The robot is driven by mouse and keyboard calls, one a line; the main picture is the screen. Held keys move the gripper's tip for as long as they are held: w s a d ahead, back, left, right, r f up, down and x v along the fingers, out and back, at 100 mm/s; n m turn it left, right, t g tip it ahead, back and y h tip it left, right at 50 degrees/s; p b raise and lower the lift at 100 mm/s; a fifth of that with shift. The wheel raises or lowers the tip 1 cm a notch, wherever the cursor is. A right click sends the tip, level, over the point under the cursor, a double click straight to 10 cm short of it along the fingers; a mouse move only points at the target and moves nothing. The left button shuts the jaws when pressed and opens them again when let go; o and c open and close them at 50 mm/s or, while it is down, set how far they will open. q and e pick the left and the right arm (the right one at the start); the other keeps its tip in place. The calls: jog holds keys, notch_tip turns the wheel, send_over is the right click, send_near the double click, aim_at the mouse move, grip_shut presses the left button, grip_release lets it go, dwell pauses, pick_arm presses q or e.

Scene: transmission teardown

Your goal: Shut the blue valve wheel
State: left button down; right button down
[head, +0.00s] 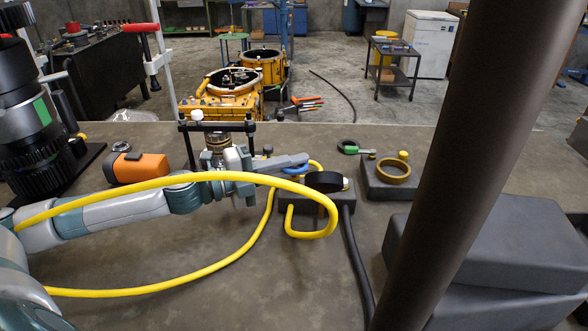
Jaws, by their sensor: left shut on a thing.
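The blue valve wheel (296,170) is a small blue ring, partly hidden, at the far edge of a dark block (291,190) on the bench. My left arm reaches in from the left. My left gripper (292,163) is shut on the blue valve wheel, with its grey fingers covering much of the rim. The wheel's stem and how far it is turned cannot be made out. My right gripper is not in view.
A yellow hose (190,283) loops over and in front of my left arm. A black round part (324,181) sits right of the wheel. A second block (376,190) bears a brass ring (394,172). An orange box (138,168) lies left. The front bench is mostly clear.

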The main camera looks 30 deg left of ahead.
pick_arm(q)
jog(key=shift+w+a+m+g+h, duration=0.1)
jog(key=shift+m+g+h, duration=0.7)
jog(key=shift+g+h, duration=0.1)
jog(key=m+g+h, duration=0.3)
jog(key=g, duration=0.1)
jog(key=shift+m+g, duration=0.4)
jog(key=shift+g, duration=0.1)
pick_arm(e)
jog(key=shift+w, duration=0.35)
pick_arm(q)
jog(key=shift+f, duration=0.1)
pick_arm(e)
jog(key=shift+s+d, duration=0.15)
pick_arm(q)
jog(key=c, duration=2.1)
grip_release()
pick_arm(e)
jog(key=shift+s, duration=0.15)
